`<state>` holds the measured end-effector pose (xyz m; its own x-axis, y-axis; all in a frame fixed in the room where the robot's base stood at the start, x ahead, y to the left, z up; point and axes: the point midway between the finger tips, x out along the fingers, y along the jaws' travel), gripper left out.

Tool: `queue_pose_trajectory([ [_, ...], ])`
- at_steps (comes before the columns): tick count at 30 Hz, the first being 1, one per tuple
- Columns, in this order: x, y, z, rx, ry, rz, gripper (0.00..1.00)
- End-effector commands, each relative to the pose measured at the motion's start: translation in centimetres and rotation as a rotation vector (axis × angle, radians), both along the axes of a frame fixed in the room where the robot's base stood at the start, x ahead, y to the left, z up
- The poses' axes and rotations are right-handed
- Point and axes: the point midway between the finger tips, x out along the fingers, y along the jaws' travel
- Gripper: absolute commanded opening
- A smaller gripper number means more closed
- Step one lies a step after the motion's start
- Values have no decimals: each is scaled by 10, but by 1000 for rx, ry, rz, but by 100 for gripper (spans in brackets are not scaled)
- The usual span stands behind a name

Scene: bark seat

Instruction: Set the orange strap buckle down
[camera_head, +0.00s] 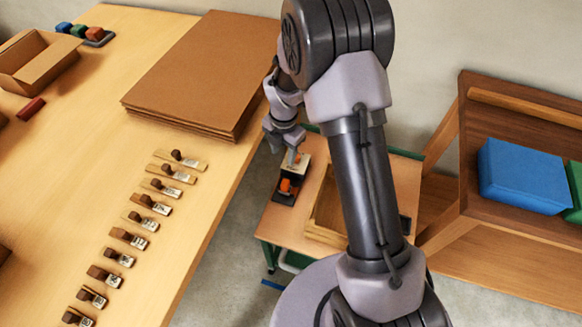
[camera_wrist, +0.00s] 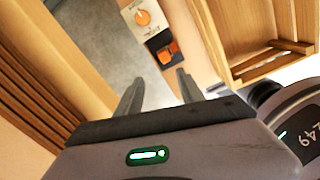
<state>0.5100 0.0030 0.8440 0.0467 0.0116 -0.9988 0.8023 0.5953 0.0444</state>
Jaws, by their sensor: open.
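An orange strap buckle (camera_head: 287,186) sits on a dark tray (camera_head: 281,197) on the small wooden cart. It also shows in the wrist view (camera_wrist: 167,53), just beyond the gap between my fingers. A pale card with an orange disc (camera_wrist: 143,17) lies beside it in the wrist view. My gripper (camera_wrist: 156,82) is open, with nothing visible between its fingers. In the head view my gripper (camera_head: 289,146) hangs above the back of the tray, partly covering the card. The buckle looks apart from my fingers.
A shallow wooden crate (camera_wrist: 232,52) stands on the cart to the right. The large wooden table (camera_head: 190,215) at left bears a row of several labelled wooden pieces and a stack of brown boards (camera_head: 200,70). A brown shelf with a blue box (camera_head: 520,175) stands at right.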

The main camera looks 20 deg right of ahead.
Motion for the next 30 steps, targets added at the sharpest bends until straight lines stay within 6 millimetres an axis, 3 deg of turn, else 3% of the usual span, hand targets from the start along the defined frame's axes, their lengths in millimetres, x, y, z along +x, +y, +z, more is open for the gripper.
queue_pose_trajectory([
  [1, -3, 2, 46, 20, -44, -176, 45],
  [3, -23, 5, 113, 77, -93, -526, 45],
  [6, -72, 12, 196, 207, -143, -1057, 45],
  [9, -136, 20, 254, 386, -141, -1590, 45],
  [10, -155, 22, 265, 442, -129, -1735, 45],
  [13, -207, 30, 284, 612, -58, -2130, 45],
  [17, -243, 35, 288, 742, 36, -2415, 45],
  [21, -251, 37, 287, 775, 70, -2494, 45],
  [30, -250, 37, 288, 775, 67, -2490, 45],
])
